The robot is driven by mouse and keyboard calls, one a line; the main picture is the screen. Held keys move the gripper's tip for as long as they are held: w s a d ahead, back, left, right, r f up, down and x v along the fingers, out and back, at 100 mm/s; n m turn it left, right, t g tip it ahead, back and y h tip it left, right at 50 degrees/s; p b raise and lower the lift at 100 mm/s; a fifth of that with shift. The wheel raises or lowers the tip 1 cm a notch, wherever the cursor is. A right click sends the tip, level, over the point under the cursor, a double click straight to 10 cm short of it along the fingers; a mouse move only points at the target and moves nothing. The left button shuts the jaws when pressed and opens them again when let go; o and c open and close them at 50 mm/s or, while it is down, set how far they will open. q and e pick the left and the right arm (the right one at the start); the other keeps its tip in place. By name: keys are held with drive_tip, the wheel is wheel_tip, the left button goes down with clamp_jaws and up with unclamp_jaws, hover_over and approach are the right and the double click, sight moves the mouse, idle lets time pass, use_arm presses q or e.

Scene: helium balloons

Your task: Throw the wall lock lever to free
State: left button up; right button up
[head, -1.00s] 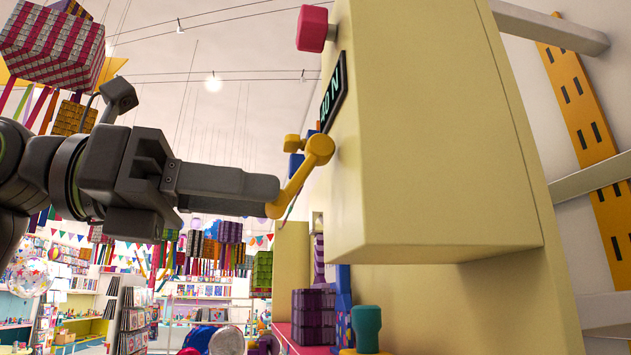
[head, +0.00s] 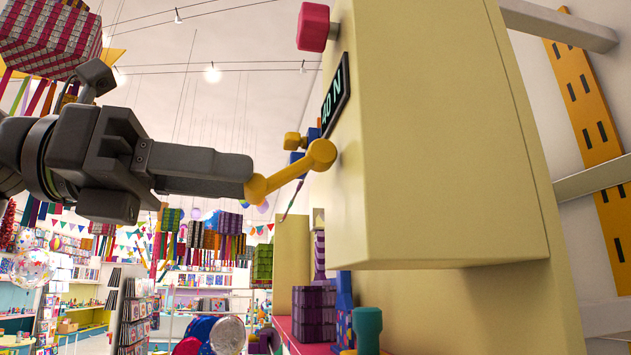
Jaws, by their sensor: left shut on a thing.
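The yellow lever (head: 291,169) sits on the narrow left face of a cream wall box (head: 440,140), below a dark sign reading "40 N" (head: 335,95). Its round hub is at the box and its arm points left and slightly down. My left gripper (head: 250,184) comes in from the left and is shut on the lever's free end, which its fingers partly hide. My right gripper is not in view.
A red knob (head: 313,27) sticks out above the sign. Below the box are a purple woven block (head: 313,313) and a teal knob (head: 367,329). A striped box (head: 50,38) hangs at the upper left. Shop shelves stand far behind.

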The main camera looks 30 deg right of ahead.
use_arm(q)
drive_tip(key=shift+w+a+r, duration=0.1)
drive_tip(key=shift+r, duration=0.1)
drive_tip(key=shift+a+r+p, duration=0.25)
drive_tip(key=shift+r+p, duration=0.35)
drive_tip(key=o, duration=0.9)
drive_tip(key=shift+w+a+f, duration=0.1)
drive_tip(key=shift+w+a, duration=0.05)
drive_tip(key=shift+a, duration=0.2)
drive_tip(key=shift+d, duration=0.1)
drive_tip(key=shift+v, duration=1.9)
